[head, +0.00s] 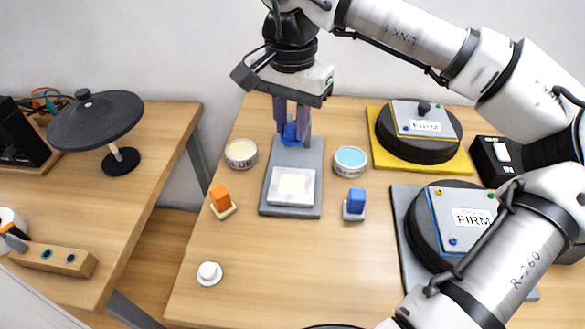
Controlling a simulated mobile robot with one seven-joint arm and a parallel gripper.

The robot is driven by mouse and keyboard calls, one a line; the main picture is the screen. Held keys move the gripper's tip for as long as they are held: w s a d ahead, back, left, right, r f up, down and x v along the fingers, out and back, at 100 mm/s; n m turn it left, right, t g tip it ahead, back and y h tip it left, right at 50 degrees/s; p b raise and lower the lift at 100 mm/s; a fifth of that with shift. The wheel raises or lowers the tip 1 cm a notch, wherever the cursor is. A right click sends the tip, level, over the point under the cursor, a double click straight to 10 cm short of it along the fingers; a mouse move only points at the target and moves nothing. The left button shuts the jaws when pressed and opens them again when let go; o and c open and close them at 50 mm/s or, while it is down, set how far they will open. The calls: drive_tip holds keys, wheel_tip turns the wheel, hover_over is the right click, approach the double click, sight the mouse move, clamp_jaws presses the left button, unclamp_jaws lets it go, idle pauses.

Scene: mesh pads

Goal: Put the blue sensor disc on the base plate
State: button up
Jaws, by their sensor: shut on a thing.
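My gripper (291,128) points down at the far end of the grey base plate (292,158). It is shut on the blue sensor disc (290,139), whose upper part is between the purple fingers. The disc is over the far part of the plate, low down. I cannot tell whether it touches the plate or hangs just above it. A pale square pad (292,187) lies on the near half of the plate.
Round tins (241,153) and (351,160) flank the plate. An orange block (220,198), a blue block (356,201) and a white knob (209,274) stand nearer. Black round pads marked FIRM (403,146) are at the right. The front middle of the table is clear.

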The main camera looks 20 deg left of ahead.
sight(292, 184)
wheel_tip(292, 184, down, 12)
drive_tip(key=shift+r+p, duration=0.1)
drive_tip(key=shift+p, duration=0.35)
drive_tip(key=o, duration=1)
drive_tip(key=shift+c, duration=0.2)
wheel_tip(292, 184, up, 12)
drive_tip(key=shift+b, duration=0.75)
